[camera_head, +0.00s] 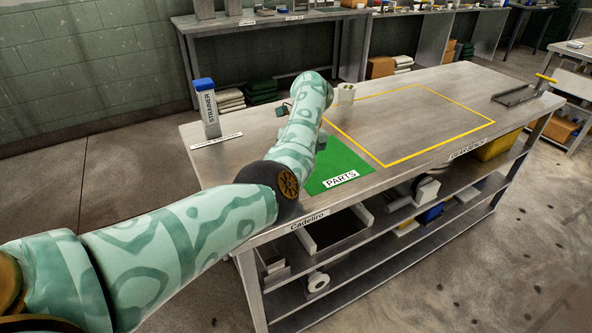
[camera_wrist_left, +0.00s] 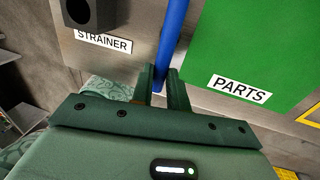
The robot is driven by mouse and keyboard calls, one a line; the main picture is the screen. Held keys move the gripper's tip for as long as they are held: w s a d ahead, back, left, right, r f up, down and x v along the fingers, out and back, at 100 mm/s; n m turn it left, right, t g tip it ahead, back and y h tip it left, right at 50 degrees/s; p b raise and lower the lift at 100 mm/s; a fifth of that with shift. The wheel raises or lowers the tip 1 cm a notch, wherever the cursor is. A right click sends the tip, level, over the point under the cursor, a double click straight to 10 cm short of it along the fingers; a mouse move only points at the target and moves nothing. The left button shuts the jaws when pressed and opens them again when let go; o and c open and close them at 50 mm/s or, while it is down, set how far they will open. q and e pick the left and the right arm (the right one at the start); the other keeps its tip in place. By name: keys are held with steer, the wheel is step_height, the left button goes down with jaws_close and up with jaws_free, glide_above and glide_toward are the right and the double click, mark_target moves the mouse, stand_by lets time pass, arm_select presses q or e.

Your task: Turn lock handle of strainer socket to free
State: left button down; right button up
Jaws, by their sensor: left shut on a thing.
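A grey upright block with a blue top and a STRAINER label (camera_head: 208,108) stands at the table's left end in the head view. The left wrist view shows a dark block with a round hole (camera_wrist_left: 90,12) beside a STRAINER plate (camera_wrist_left: 103,41). My left gripper (camera_wrist_left: 161,74) is shut on a blue bar (camera_wrist_left: 172,38), which runs up between the fingers and out of the top of the picture. I cannot tell what the bar joins. My forearm mostly hides the gripper in the head view. My right gripper is not in view.
A green PARTS mat (camera_head: 347,165) lies right of my arm and also shows in the wrist view (camera_wrist_left: 250,50). A pale part (camera_head: 346,93) stands behind it. A yellow-outlined area (camera_head: 420,120) is clear. A metal bracket with a yellow handle (camera_head: 522,95) is at the far right.

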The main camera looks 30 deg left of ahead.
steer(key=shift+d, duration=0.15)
arm_select(q)
steer(key=c, duration=1.4)
jaws_free()
steer(key=shift+w, duration=0.1)
steer(key=shift+o, duration=0.2)
